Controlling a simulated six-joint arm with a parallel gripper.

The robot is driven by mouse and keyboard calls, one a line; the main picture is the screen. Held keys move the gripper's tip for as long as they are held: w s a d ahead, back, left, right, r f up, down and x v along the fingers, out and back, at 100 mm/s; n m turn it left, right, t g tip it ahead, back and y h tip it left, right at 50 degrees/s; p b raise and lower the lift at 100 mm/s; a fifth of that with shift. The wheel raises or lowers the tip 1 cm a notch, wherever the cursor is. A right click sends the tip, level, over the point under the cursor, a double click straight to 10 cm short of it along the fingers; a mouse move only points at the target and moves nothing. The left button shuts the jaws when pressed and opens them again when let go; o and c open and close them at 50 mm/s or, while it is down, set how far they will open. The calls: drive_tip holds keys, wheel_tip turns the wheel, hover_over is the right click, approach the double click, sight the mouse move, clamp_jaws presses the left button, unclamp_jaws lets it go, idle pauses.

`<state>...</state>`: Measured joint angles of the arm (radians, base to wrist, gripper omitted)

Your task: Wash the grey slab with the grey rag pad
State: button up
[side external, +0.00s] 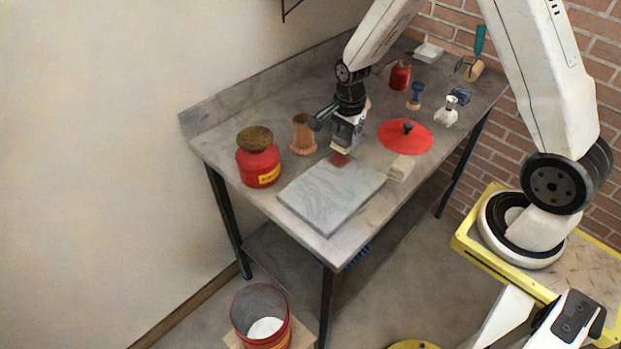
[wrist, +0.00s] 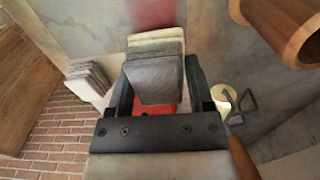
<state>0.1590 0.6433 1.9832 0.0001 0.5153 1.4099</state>
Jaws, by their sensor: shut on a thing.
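The grey slab (side external: 325,200) lies flat on the table near its front edge; part of it shows at the top of the wrist view (wrist: 85,25). A red patch (side external: 339,160) is on the slab's far end, and it also shows in the wrist view (wrist: 152,13). My gripper (side external: 343,146) is over that far end, pointing down. In the wrist view its jaws (wrist: 158,88) are shut on the grey rag pad (wrist: 155,80), a layered pad with paler layers behind. The pad is close to the red patch; I cannot tell whether it touches the slab.
A second folded pad (side external: 400,168) lies right of the slab. A red lid (side external: 405,136) with a black knob lies behind it. Several small items are at the back.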

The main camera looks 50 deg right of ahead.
sight(333, 164)
drive_tip(key=shift+f, duration=0.85)
wheel_tip(333, 164, down, 2)
drive_tip(key=shift+f, duration=0.1)
drive_tip(key=shift+a+r, duration=0.2)
drive_tip(key=shift+a, duration=0.3)
drive_tip(key=shift+c, duration=0.6)
drive_tip(key=shift+a+f, duration=0.1)
drive_tip(key=shift+a, duration=1.4)
drive_tip(key=shift+d, duration=1.9)
drive_tip(key=shift+d+r, duration=0.2)
drive_tip(key=shift+a+r, duration=0.1)
drive_tip(key=shift+r, duration=3.8)
